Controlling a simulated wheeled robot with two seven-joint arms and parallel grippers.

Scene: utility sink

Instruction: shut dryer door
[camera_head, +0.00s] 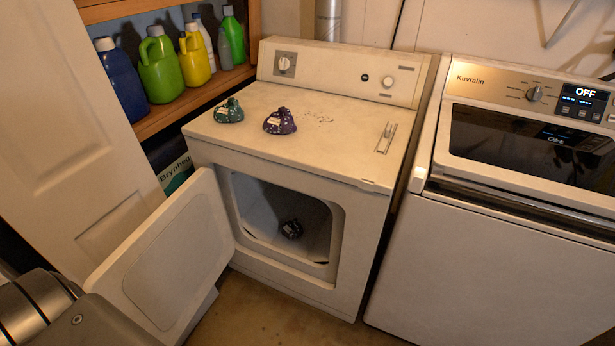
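The white dryer (285,140) stands in the middle of the view. Its door (172,258) is hinged on the left side of the opening and stands wide open, swung out to the front left. The square opening (262,215) shows the drum inside, with a small dark patterned item (291,229) lying in it. A grey part of my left arm shows at the lower left, in front of the door's outer edge. Neither gripper's fingers are in view. I cannot tell whether the arm touches the door.
Two patterned pouches, one green (229,111) and one purple (280,121), sit on the dryer top. A washer (490,250) stands close on the right. A wooden shelf (195,103) with several bottles is at the left, beside a white panel door (65,140). Floor shows before the dryer.

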